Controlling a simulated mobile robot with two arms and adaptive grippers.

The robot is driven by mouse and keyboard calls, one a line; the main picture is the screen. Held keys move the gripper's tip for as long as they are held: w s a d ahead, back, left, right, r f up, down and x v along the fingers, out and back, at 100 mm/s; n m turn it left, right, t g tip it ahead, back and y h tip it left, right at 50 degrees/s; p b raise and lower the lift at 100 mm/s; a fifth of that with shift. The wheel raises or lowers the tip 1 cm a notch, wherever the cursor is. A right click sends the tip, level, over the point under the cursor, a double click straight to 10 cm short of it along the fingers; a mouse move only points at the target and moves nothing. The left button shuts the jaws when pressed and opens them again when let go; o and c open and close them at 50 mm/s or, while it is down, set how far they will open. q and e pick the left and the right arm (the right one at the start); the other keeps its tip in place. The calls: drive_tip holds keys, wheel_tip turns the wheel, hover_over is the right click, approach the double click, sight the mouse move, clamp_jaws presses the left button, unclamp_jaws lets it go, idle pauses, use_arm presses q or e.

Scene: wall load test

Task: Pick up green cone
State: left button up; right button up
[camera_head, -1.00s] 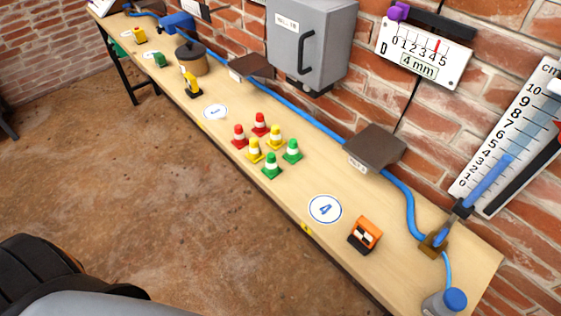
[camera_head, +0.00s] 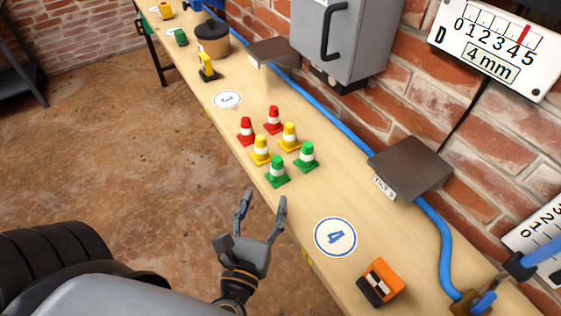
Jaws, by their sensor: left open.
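Two green cones with white bands stand upright on the wooden bench: a nearer green cone (camera_head: 277,172) and a farther green cone (camera_head: 306,157) to its right. Beside them stand two yellow cones, the nearer yellow cone (camera_head: 260,150) and the farther yellow cone (camera_head: 289,137), and two red cones, the left red cone (camera_head: 246,131) and the right red cone (camera_head: 273,120). My left gripper (camera_head: 263,202) is open and empty, fingers pointing toward the cones, at the bench's front edge just short of the nearer green cone. My right gripper is not in view.
The bench (camera_head: 315,201) runs along a brick wall. A blue hose (camera_head: 338,123), a brown plate (camera_head: 411,167) and a grey cabinet (camera_head: 346,37) are behind. A black-yellow item (camera_head: 207,68) stands farther left.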

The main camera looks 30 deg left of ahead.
sight(276, 170)
use_arm(q)
drive_tip(key=x, duration=0.1)
drive_tip(key=p+x, duration=0.1)
drive_tip(key=x, duration=0.1)
drive_tip(key=p+x, duration=0.1)
drive_tip(key=shift+w+r, duration=0.3)
drive_tip(key=shift+r, duration=0.1)
drive_tip(key=shift+w+a+f, duration=0.1)
drive_tip(key=shift+w+a, duration=0.05)
drive_tip(key=shift+w, duration=0.2)
drive_tip(key=p+x, duration=0.2)
drive_tip(key=x, duration=0.2)
drive_tip(key=shift+w+p, duration=0.15)
drive_tip(key=shift+p, duration=0.15)
drive_tip(key=shift+w+f, duration=0.15)
drive_tip(key=shift+w, duration=0.35)
drive_tip(key=shift+s, duration=0.1)
drive_tip(key=c, duration=1)
clamp_jaws()
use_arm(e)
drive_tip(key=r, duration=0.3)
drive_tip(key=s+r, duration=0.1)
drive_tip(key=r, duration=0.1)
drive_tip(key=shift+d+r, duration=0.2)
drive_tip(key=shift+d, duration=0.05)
